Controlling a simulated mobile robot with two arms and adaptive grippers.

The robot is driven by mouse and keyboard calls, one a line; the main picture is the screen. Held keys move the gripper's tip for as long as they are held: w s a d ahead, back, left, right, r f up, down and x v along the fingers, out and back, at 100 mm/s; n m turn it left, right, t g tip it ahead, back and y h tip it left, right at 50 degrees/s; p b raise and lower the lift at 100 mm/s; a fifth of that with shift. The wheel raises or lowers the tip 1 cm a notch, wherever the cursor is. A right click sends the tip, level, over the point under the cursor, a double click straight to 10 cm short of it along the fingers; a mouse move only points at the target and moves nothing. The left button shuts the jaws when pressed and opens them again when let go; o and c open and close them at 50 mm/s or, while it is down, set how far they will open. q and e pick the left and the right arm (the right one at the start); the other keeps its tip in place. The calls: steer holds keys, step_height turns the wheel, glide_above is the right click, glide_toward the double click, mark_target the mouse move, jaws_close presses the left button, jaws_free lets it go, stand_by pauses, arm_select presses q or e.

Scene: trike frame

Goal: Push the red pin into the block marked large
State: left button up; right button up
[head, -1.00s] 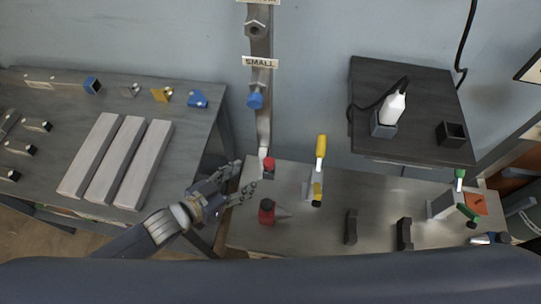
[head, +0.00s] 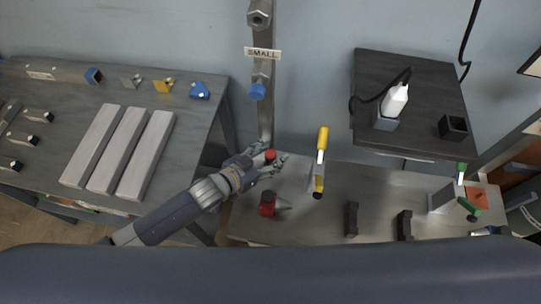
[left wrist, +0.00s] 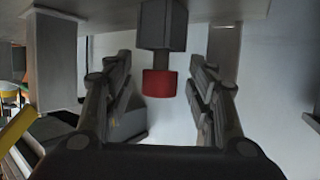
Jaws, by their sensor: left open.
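The red pin (head: 270,156) shows in the head view at the back left of the metal bench, near the foot of the wall post. In the left wrist view the red pin (left wrist: 160,84) is a short red cylinder on a thin dark stem, which meets a grey block (left wrist: 162,25). My left gripper (head: 270,162) is open, with its fingers on either side of the pin. The left wrist view shows gaps between the fingers (left wrist: 160,72) and the red cylinder. No marking is readable on the block. My right gripper is not in view.
The metal bench (head: 330,222) also holds a red-bodied object (head: 267,203), a yellow-handled tool (head: 322,140) and dark brackets (head: 351,219). A post (head: 265,110) with a SMALL label (head: 263,53) rises behind. A dark raised shelf (head: 430,90) stands at the right.

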arm_select(q)
steer(key=c, duration=1.1)
steer(key=shift+c, duration=0.2)
steer(key=shift+r, duration=0.1)
step_height(320, 180, up, 10)
steer(key=shift+f+p, duration=0.1)
steer(key=shift+p, duration=0.45)
steer(key=r+p, duration=0.1)
step_height(320, 180, up, 5)
steer(key=p, duration=0.5)
glide_above(270, 154)
steer(key=shift+f, duration=0.25)
